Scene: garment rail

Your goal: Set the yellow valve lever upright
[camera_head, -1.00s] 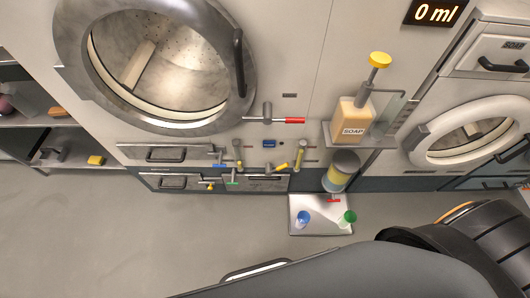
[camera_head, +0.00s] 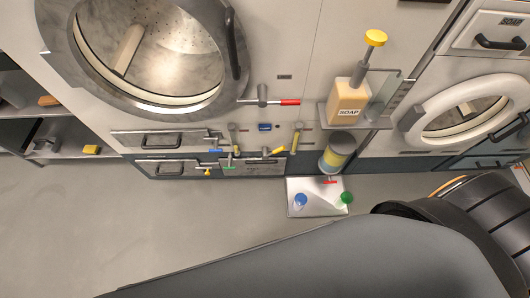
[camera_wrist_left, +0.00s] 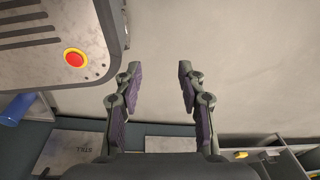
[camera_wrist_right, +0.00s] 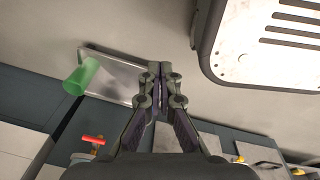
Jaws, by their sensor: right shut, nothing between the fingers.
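In the head view a short yellow lever (camera_head: 275,151) sits low on the machine front, among other small valves. It lies slanted, its yellow end up to the right. Two olive-yellow handles (camera_head: 296,136) stand near it, and a small yellow-tipped part (camera_head: 208,172) hangs lower left. My left gripper (camera_wrist_left: 158,72) is open and empty in the left wrist view. My right gripper (camera_wrist_right: 159,68) is shut and empty in the right wrist view, in front of the floor tray. Neither gripper shows in the head view. No gripper is seen touching the yellow lever.
A soap bottle (camera_head: 347,103) stands on a bracket shelf. A tray (camera_head: 325,208) with blue and green cups lies on the floor. Open floor is at left.

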